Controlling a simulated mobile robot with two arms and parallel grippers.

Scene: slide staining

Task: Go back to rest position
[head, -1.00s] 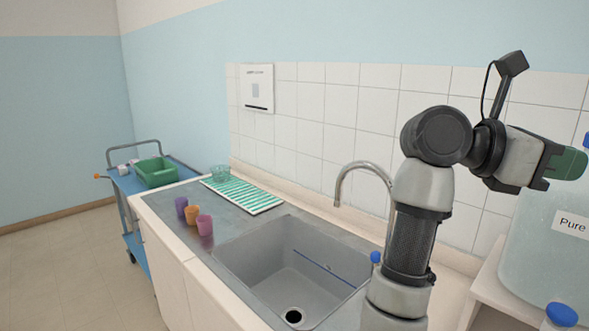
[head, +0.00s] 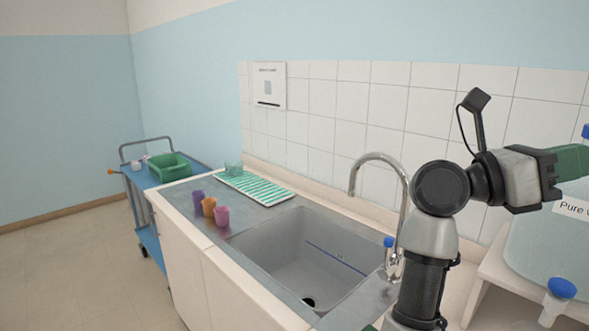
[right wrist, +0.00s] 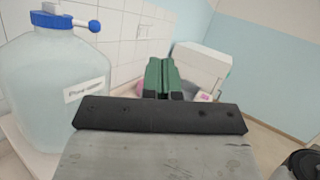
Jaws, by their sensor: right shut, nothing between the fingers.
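My right arm stands at the right of the head view, raised above the counter and the sink. My right gripper (head: 575,163) has green fingers and points to the right, in front of the large water container (head: 545,240). In the right wrist view the green fingers (right wrist: 163,76) are closed together with nothing between them. The water container (right wrist: 52,85) stands to the left of the gripper there, apart from it. My left gripper is not in view.
A sink (head: 300,262) with a curved faucet (head: 378,157) is below. Purple, orange and pink cups (head: 221,216) stand left of it, near a green striped mat (head: 255,187). A blue cart (head: 148,183) holds a green bin (head: 168,168). A white box (right wrist: 200,68) shows beyond the fingers.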

